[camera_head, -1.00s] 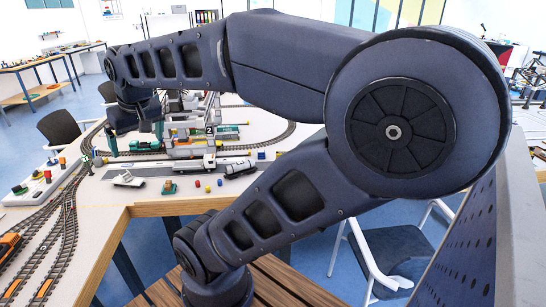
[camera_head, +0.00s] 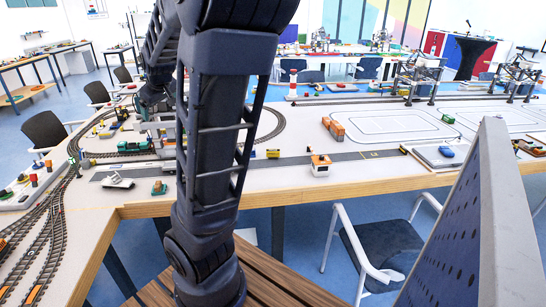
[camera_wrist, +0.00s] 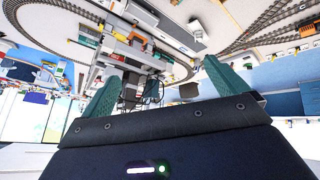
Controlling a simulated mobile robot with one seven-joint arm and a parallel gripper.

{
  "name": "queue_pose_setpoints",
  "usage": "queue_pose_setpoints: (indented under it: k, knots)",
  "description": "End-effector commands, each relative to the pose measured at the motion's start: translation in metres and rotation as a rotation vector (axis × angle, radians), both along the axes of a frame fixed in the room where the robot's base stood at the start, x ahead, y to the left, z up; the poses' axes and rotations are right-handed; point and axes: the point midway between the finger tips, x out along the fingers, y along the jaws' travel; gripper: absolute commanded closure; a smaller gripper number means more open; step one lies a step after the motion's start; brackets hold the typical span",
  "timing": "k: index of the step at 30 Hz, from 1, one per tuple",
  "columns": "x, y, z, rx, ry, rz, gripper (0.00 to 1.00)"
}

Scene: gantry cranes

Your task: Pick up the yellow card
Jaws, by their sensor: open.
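I cannot make out a yellow card in either view. My gripper (camera_wrist: 160,82) shows in the wrist view with its two green fingers spread wide and nothing between them. Beyond the fingers are the model tracks and the crane area of the layout table, seen at a steep tilt.
The layout table (camera_head: 225,205) carries curved tracks, a green locomotive (camera_head: 134,147), a small yellow block (camera_head: 273,153), an orange-and-white vehicle (camera_head: 320,165) and an orange container (camera_head: 333,128). Gantry cranes (camera_head: 417,78) stand at the right. A chair (camera_head: 380,250) stands in front.

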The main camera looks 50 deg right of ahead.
Motion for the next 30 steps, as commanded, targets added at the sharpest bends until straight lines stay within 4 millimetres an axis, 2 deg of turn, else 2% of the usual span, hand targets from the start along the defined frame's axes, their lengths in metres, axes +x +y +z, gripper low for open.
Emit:
queue_pose_setpoints:
  k: [1, 6, 13, 20, 24, 30]
  knots:
    - [0.009, -0.022, -0.007, -0.033, -0.002, -0.005, 0.02]
    - [0.03, -0.095, -0.024, -0.171, -0.014, -0.003, 0.02]
    - [0.04, -0.193, -0.045, -0.391, 0.009, 0.01, 0.02]
    - [0.031, -0.288, -0.061, -0.639, 0.083, 0.042, 0.02]
    - [0.018, -0.34, -0.066, -0.8, 0.152, 0.077, 0.02]
    - [-0.007, -0.407, -0.065, -1.034, 0.278, 0.149, 0.02]
